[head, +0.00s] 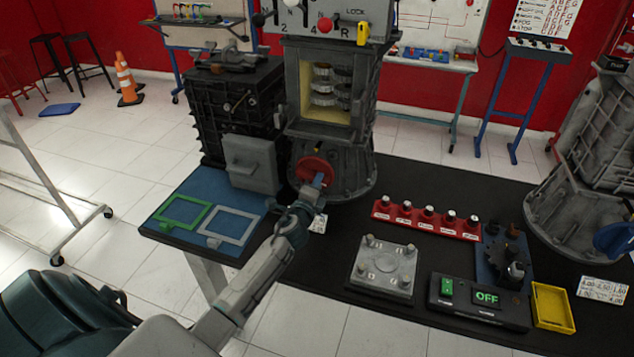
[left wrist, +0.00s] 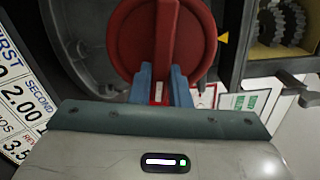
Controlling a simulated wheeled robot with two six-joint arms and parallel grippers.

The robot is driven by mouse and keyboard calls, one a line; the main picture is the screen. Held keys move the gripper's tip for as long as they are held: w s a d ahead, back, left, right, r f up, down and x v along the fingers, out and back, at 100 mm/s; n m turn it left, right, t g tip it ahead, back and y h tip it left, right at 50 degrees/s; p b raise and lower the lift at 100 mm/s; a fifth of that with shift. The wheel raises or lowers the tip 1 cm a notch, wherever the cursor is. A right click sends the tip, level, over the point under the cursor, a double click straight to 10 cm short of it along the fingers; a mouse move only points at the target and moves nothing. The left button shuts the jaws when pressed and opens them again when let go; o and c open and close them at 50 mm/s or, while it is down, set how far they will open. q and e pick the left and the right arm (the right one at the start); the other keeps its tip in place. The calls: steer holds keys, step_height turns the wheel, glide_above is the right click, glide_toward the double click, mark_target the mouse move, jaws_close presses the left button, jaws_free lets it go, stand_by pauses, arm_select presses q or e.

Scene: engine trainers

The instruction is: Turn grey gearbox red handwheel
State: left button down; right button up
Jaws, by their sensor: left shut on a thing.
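The grey gearbox (head: 328,140) stands upright on the table, with an open window showing gears. Its red handwheel (head: 311,168) sits low on the front side, and a raised bar crosses its face. In the left wrist view the red handwheel (left wrist: 150,40) fills the top middle, with a yellow pointer (left wrist: 223,39) at its right edge. My left gripper (head: 318,181) is at the handwheel; in the left wrist view its blue fingers (left wrist: 162,75) are shut on the lower end of the bar. The bar looks roughly upright there. My right gripper does not show.
A black gearbox (head: 232,110) stands left of the grey one. Green (head: 182,212) and grey (head: 229,227) frames lie on the blue mat. A red knob strip (head: 427,219), a metal plate (head: 384,267) and an OFF switch box (head: 479,301) lie to the right.

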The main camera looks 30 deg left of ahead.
arm_select(q)
steer(key=shift+f, duration=0.15)
stand_by(0.4)
steer(key=c, duration=1.4)
jaws_free()
steer(key=shift+o, duration=0.2)
steer(key=b+v, duration=0.1)
steer(key=v, duration=1)
steer(key=shift+b, duration=0.4)
steer(key=shift+d, duration=0.1)
